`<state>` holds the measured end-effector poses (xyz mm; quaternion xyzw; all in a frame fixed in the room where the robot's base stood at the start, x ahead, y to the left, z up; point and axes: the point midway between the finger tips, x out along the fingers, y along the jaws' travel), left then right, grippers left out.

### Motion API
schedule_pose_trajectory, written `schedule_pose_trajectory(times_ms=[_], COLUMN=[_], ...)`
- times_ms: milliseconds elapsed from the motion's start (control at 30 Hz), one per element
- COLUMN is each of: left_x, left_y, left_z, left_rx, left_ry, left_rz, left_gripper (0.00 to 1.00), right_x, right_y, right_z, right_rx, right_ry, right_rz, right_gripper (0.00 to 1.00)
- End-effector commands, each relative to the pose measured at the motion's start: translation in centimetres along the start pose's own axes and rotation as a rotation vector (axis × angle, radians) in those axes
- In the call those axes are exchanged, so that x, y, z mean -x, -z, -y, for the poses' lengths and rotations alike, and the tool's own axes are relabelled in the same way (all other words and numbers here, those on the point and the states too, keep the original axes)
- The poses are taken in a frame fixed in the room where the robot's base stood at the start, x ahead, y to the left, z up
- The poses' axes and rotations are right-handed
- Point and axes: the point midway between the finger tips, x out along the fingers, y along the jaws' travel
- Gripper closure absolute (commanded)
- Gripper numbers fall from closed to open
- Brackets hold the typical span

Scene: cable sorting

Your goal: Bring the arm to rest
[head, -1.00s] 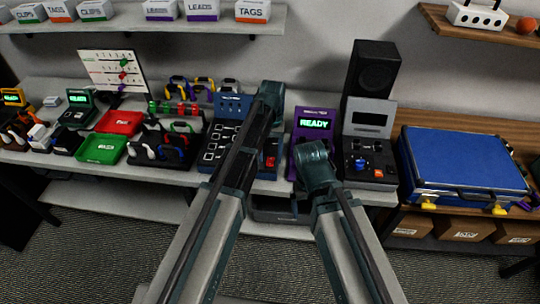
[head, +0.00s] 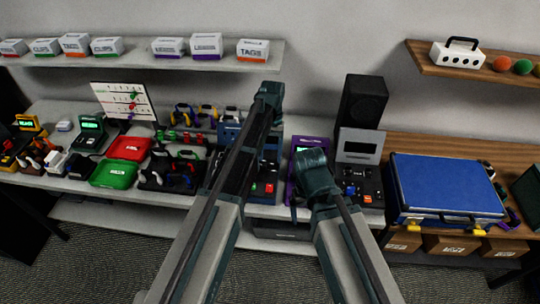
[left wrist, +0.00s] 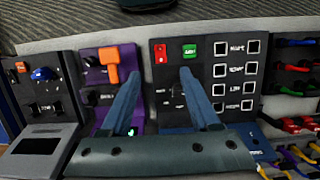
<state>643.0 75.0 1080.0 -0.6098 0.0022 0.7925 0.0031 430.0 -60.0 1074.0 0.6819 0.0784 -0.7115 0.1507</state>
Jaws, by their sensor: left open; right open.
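My left arm (head: 235,175) reaches up and forward over the workbench in the head view. Its gripper (head: 268,98) is at the far end, in front of the dark blue panel device; its fingers are hard to make out there. In the left wrist view the left gripper (left wrist: 158,85) shows two blue fingers spread wide with nothing between them, over the purple device (left wrist: 112,60) and the dark panel with red and green switches (left wrist: 215,85). My right gripper (head: 313,170) is in front of the purple device in the head view, bent downward, open, with its fingertips mostly hidden.
A blue case (head: 445,185) lies on the wooden bench at right. A black speaker (head: 362,105) stands behind a grey-lidded device (head: 360,148). Red (head: 130,148) and green (head: 113,174) trays are at left. Shelves with labelled boxes (head: 206,45) hang above. The floor in front is clear.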

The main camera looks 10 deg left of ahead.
Motion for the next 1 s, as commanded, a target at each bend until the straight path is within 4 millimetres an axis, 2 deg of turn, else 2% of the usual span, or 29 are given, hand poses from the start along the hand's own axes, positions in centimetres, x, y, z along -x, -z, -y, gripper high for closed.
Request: schedule_pose_trajectory(times_ms=[267, 333, 367, 600, 700, 833, 1000], left_x=[-0.1, -0.8, -1.4, -8.8, -11.1, -12.8, -13.2], left_y=[-0.1, -0.9, -1.7, -11.8, -15.2, -17.9, -18.8], left_z=[0.0, -0.2, -0.3, -1.6, -1.7, -1.6, -1.6], left_rx=[-0.001, -0.010, -0.019, -0.168, -0.229, -0.284, -0.310], left_ry=[0.000, 0.005, 0.009, 0.080, 0.109, 0.134, 0.146], left_rz=[0.000, -0.006, -0.012, -0.116, -0.159, -0.198, -0.215], left_gripper=[0.38, 0.38, 0.38, 0.38, 0.38, 0.38, 0.38], right_x=[-0.1, -0.5, -0.8, -5.0, -6.2, -7.2, -7.3], right_y=[0.0, 0.0, 0.1, 0.3, 0.4, 0.4, 0.4], right_z=[0.0, 0.0, 0.1, 0.5, 0.6, 0.7, 0.7], right_rx=[0.000, 0.000, 0.000, 0.003, 0.004, 0.006, 0.006], right_ry=[0.000, 0.000, 0.000, -0.001, -0.001, -0.001, -0.001], right_rz=[0.000, 0.000, 0.000, 0.000, 0.000, 0.000, 0.000], right_gripper=[0.08, 0.08, 0.08, 0.08, 0.08, 0.08, 0.08])
